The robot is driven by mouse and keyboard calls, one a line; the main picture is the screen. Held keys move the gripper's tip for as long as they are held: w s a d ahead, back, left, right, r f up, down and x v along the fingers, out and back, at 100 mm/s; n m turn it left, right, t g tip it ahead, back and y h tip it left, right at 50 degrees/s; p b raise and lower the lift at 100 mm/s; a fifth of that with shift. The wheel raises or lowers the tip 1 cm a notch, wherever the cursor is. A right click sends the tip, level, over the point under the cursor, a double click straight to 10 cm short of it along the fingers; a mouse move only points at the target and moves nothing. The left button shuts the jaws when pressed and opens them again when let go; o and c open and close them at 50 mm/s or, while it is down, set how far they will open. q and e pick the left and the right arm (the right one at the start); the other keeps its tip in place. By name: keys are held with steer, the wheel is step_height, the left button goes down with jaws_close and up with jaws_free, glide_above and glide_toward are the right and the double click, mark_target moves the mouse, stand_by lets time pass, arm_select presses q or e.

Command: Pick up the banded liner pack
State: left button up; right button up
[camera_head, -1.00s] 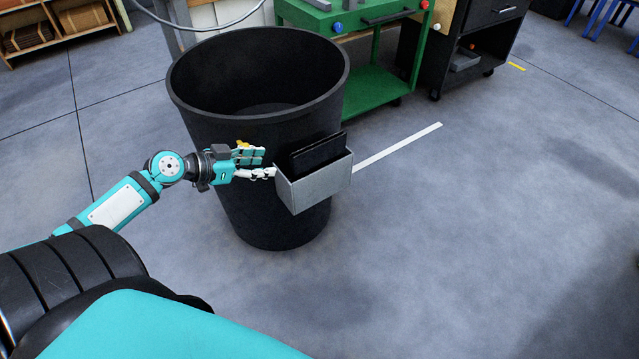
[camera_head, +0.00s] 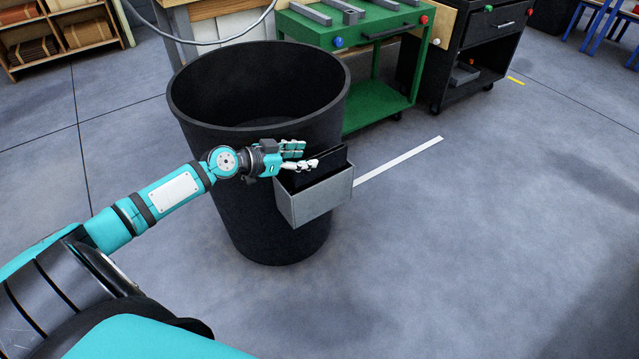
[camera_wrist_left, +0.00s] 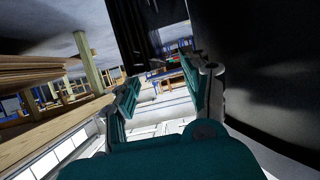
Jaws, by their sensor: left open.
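The liner pack (camera_head: 328,164) is a flat black slab standing upright in a grey open-topped box (camera_head: 318,205) on the side of a large black bin (camera_head: 262,225). Its lower part is hidden inside the box, and I cannot make out its band. My left gripper (camera_head: 309,157) is open at the pack's left end, just above the box rim, and its fingers cover part of the pack. I cannot tell whether they touch it. In the left wrist view the teal fingers (camera_wrist_left: 162,82) stand apart. My right gripper is not in view.
The black bin's wall (camera_wrist_left: 270,60) fills the right of the left wrist view. A green workbench (camera_head: 375,105) and a dark wheeled cabinet (camera_head: 475,60) stand behind the bin. A white strip (camera_head: 400,160) lies on the floor. The floor at right is clear.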

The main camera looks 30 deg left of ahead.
mark_target(316, 156)
arm_select(q)
steer(key=x, duration=0.4)
steer(key=shift+w+d+f, duration=0.1)
steer(key=shift+w+d, duration=0.2)
steer(key=shift+d, duration=0.1)
steer(key=shift+w+d+f, duration=0.1)
steer(key=shift+w, duration=0.1)
jaws_close()
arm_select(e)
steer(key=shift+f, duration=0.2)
